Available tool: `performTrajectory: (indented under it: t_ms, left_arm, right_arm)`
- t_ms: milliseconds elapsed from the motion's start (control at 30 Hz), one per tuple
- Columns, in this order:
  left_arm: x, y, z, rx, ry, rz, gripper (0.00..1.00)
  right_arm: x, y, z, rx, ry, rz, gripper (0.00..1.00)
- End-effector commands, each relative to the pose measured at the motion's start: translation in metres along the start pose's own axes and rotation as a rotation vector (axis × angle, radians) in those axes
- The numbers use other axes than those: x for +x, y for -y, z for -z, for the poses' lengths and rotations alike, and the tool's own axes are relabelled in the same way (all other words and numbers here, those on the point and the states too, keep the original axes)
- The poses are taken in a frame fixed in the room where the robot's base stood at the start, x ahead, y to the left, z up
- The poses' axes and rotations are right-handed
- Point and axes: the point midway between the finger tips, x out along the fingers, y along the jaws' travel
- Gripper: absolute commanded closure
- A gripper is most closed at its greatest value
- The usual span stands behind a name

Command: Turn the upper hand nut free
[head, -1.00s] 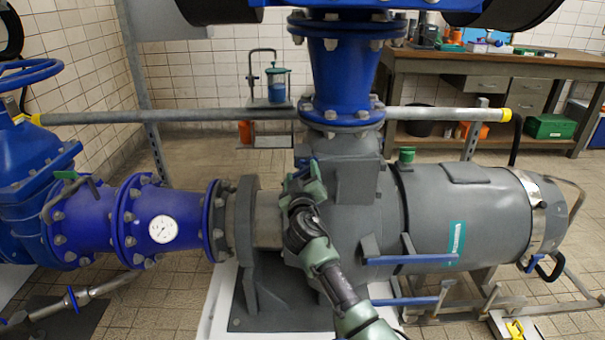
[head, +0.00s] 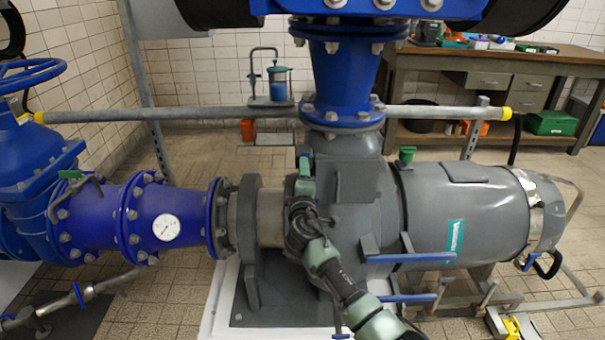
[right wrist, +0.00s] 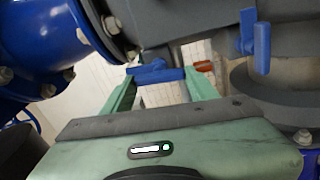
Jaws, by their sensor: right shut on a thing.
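My right gripper (head: 303,178) reaches up from the lower front to the left side of the grey pump casing (head: 358,200). In the right wrist view its two green fingers (right wrist: 160,76) are closed on a blue hand nut (right wrist: 154,73), a bar-shaped handle lying crosswise between the fingertips. A second blue handle (right wrist: 255,44) stands on the grey casing to the right, apart from the fingers. In the head view a small blue part (head: 304,166) shows at the gripper; the rest of the held nut is hidden. I cannot tell which handle is the upper one. My left gripper is out of view.
A blue flanged pipe with a gauge (head: 166,227) joins the pump from the left. A blue vertical pipe (head: 342,85) rises above the casing. Blue-handled bars (head: 410,258) sit right of my forearm. A workbench (head: 480,58) stands at the back right.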

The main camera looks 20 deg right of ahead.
Motion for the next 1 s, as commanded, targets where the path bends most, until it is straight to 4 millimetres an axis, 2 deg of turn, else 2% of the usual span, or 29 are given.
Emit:
performTrajectory:
  t_ms: [300,833,867,900,933,1000]
  left_arm:
    - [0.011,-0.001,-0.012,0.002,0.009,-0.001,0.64]
    - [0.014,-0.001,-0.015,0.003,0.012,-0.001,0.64]
    - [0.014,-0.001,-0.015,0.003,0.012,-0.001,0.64]
    - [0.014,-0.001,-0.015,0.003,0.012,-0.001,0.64]
    - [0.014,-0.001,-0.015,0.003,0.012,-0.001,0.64]
    - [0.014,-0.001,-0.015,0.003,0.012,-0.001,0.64]
  right_arm:
    - [0.0,0.003,-0.001,-0.116,0.002,0.004,0.82]
    - [-0.001,0.004,0.0,-0.141,0.0,0.004,0.82]
    - [-0.001,0.004,0.0,-0.141,0.0,0.004,0.36]
    - [-0.001,0.003,0.0,-0.14,0.0,0.004,0.25]
    - [-0.001,0.003,0.0,-0.14,0.0,0.003,0.2]
    - [0.0,0.003,0.0,-0.139,0.0,0.003,0.2]
